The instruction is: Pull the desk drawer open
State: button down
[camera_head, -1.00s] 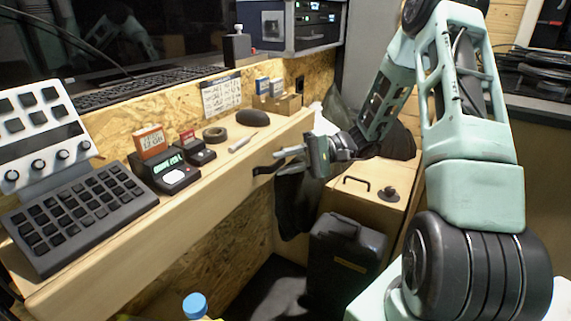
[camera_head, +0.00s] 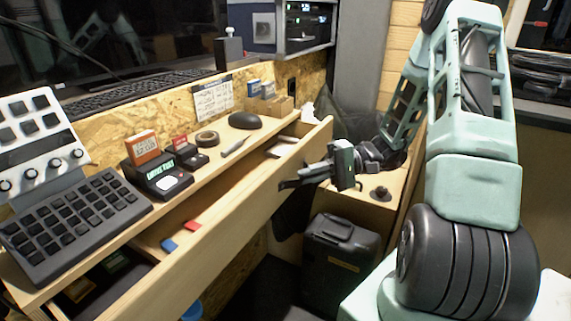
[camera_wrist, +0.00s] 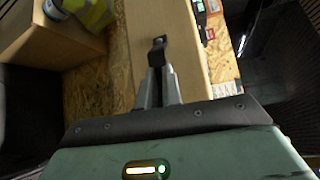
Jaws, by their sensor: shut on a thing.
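The desk drawer (camera_head: 235,208) is a long light-wood drawer under the desk top, and it stands well out from the desk. Inside it a blue piece (camera_head: 169,245), a red piece (camera_head: 193,226) and a pale flat item (camera_head: 282,150) show. My gripper (camera_head: 303,177) is at the drawer's front face, with its fingers shut on the dark drawer handle (camera_head: 287,184). In the wrist view the dark handle (camera_wrist: 158,48) shows at the fingertips, against the wooden drawer front.
The desk top (camera_head: 205,170) holds a black keypad (camera_head: 72,222), a small display box (camera_head: 163,178), a tape roll (camera_head: 206,139) and a dark mouse (camera_head: 245,120). A black case (camera_head: 340,250) stands on the floor below my gripper. A wooden cabinet (camera_head: 365,202) is behind it.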

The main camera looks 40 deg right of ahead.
jog(key=s+d, duration=0.2)
jog(key=s, duration=0.3)
jog(key=shift+s+p, duration=0.35)
jog(key=shift+s, duration=0.05)
jog(key=shift+d, duration=0.1)
jog(key=c, duration=1.6)
grip_release()
jog(key=shift+o, duration=0.2)
jog(key=f+p+v, duration=0.1)
jog(key=v, duration=0.6)
jog(key=shift+s+d+r, duration=0.15)
jog(key=shift+d+r, duration=0.1)
jog(key=shift+r, duration=0.2)
